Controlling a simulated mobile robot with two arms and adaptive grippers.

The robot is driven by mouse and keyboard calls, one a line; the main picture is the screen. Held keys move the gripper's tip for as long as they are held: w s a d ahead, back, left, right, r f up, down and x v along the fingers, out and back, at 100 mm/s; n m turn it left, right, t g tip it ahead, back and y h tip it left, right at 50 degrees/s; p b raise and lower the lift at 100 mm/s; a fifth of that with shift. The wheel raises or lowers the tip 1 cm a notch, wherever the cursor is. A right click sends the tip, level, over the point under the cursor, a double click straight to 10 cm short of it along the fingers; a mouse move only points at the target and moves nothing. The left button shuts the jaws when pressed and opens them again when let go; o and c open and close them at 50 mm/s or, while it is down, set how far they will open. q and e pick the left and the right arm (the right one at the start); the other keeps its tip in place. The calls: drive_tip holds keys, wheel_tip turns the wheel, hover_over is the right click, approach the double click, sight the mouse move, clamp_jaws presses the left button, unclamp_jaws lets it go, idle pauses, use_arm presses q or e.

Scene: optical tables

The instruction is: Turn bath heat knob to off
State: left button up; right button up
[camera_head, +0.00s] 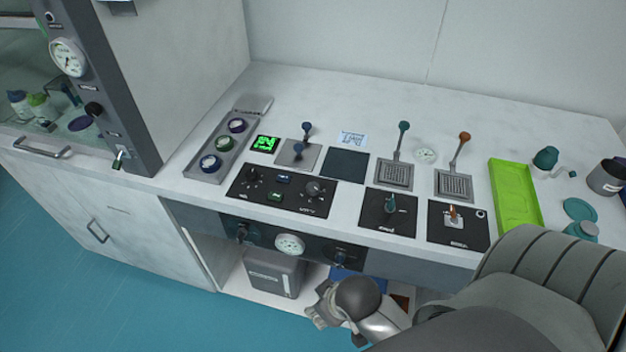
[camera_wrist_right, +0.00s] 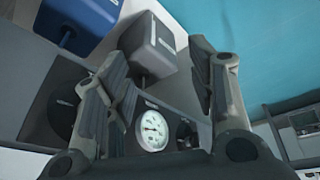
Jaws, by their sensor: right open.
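The front panel below the countertop has a left dark knob (camera_head: 242,232), a round white gauge (camera_head: 289,245) and a right dark knob (camera_head: 340,257). I cannot read which is the bath heat knob. My right gripper (camera_head: 318,308) is below the right knob, in front of the open shelf, apart from the panel. In the right wrist view the right gripper (camera_wrist_right: 158,55) is open and empty, and the gauge (camera_wrist_right: 152,131) shows between its fingers. A dark knob (camera_wrist_right: 186,134) is beside the gauge. A dark round plate (camera_wrist_right: 70,105) is partly hidden by a finger. My left gripper is out of view.
A grey box (camera_head: 274,272) stands on the shelf below the panel; it also shows in the wrist view (camera_wrist_right: 152,42) with a blue box (camera_wrist_right: 88,18). On the countertop (camera_head: 300,95) are a black control panel (camera_head: 283,191), levers and a green tray (camera_head: 515,195).

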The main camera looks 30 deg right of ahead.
drive_tip(key=w+r+t, duration=1.1)
drive_tip(key=w+r, duration=0.8)
drive_tip(key=w, duration=0.2)
drive_tip(key=w+a+r+n+t+y, duration=0.2)
drive_tip(key=a+r+n+y, duration=0.4)
drive_tip(key=r, duration=0.2)
drive_tip(key=w+a+r+n+t+y, duration=0.1)
drive_tip(key=w+a+r+n+y, duration=0.2)
drive_tip(key=a+r+n+y, duration=0.4)
drive_tip(key=s+a+r+n+g+y, duration=0.2)
drive_tip(key=g+y, duration=0.1)
drive_tip(key=n+g+h, duration=0.5)
drive_tip(key=g+h, duration=1)
drive_tip(key=h, duration=0.1)
hover_over(313, 186)
wheel_tip(313, 186, down, 14)
use_arm(q)
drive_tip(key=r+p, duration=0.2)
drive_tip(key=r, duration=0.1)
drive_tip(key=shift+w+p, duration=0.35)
drive_tip(key=shift+p, duration=0.05)
use_arm(e)
wheel_tip(313, 186, down, 10)
drive_tip(key=shift+r, duration=0.15)
